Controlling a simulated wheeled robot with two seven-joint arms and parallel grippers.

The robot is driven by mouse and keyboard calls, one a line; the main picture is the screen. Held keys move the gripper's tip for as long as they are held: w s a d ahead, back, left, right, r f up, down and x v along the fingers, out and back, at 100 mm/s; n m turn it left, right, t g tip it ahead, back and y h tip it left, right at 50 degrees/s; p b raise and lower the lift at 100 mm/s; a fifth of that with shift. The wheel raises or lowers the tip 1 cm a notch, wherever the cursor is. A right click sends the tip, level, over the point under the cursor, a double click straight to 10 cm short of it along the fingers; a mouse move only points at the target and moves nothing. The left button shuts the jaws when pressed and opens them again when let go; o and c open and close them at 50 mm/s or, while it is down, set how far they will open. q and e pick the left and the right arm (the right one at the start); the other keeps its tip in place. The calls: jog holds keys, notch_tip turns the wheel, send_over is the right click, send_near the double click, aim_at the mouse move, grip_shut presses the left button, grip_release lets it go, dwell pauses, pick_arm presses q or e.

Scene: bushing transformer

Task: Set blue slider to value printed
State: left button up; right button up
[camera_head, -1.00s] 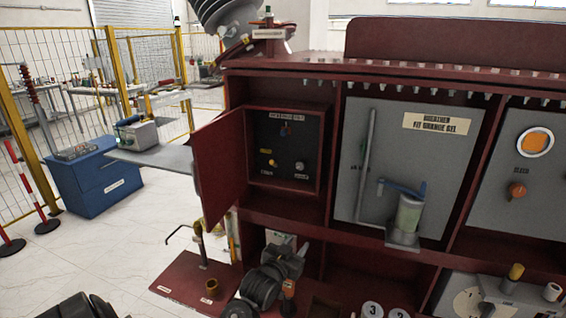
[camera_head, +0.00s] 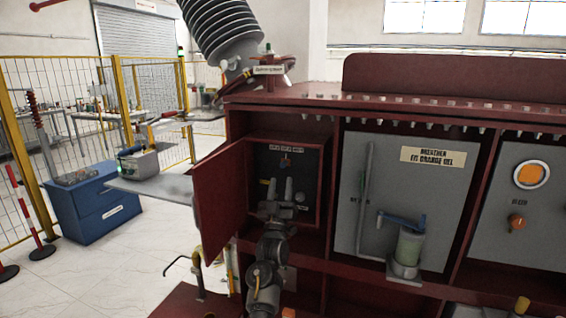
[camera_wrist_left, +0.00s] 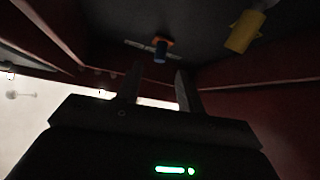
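In the head view the slider (camera_head: 286,160) is tiny, below a white label (camera_head: 286,149) too blurred to read. The panel (camera_head: 309,165) is inside an open red cabinet box. My left gripper (camera_head: 283,188) is in front of the panel, below the slider. Its two fingers are apart and empty, with the slider ahead of the gap in the left wrist view (camera_wrist_left: 157,88). My right gripper is out of view.
A yellow knob (camera_wrist_left: 243,30) is right of the slider in the left wrist view. A grey knob (camera_head: 300,197) is at the panel's lower right. The open red door (camera_head: 219,202) stands left of my gripper. The breather panel (camera_head: 390,200) is to the right.

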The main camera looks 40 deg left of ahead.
aim_at(283, 162)
pick_arm(q)
jog(key=p+x, duration=0.2)
jog(key=x, duration=0.5)
jog(key=shift+a+r+p, duration=0.1)
jog(key=shift+r+p, duration=0.05)
jog(key=shift+p, duration=0.25)
jog(key=shift+c, duration=0.4)
grip_shut()
